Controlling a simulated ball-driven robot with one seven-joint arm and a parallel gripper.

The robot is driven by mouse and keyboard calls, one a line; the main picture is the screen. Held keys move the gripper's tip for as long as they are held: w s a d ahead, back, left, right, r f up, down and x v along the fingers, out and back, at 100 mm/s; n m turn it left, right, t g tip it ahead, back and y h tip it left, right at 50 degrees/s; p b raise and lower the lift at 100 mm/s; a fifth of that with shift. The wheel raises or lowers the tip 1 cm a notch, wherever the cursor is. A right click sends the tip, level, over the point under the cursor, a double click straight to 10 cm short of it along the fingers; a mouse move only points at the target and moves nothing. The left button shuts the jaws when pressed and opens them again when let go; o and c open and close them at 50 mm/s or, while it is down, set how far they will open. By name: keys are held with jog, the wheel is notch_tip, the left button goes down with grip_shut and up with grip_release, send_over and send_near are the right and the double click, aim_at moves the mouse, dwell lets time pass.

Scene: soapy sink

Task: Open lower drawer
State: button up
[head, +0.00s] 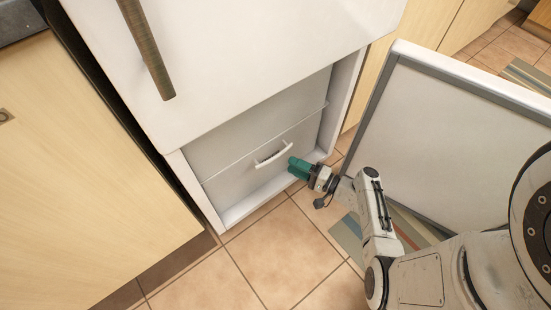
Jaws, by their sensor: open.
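The lower drawer (227,176) is the grey-white front low in the open compartment of a white fridge. It looks shut, its front flush inside the compartment. Its white curved handle (273,155) sits at the middle of its front. My gripper (291,165), with green fingers, is open just right of and slightly below the handle. It looks close to the handle but I cannot tell whether they touch. The fingers hold nothing that I can see. An upper drawer front (262,112) lies above a thin seam.
The upper fridge door (230,50) with a brown bar handle (147,50) is above. Wooden cabinets (80,160) flank the fridge. A striped mat (350,235) lies right; tiled floor (270,250) in front is clear.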

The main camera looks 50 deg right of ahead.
aim_at(276, 158)
jog(key=w, duration=0.2)
jog(key=w+b, duration=0.1)
jog(key=w, duration=0.2)
jog(key=w+a, duration=0.1)
jog(key=w, duration=0.1)
jog(key=shift+w, duration=0.35)
grip_shut()
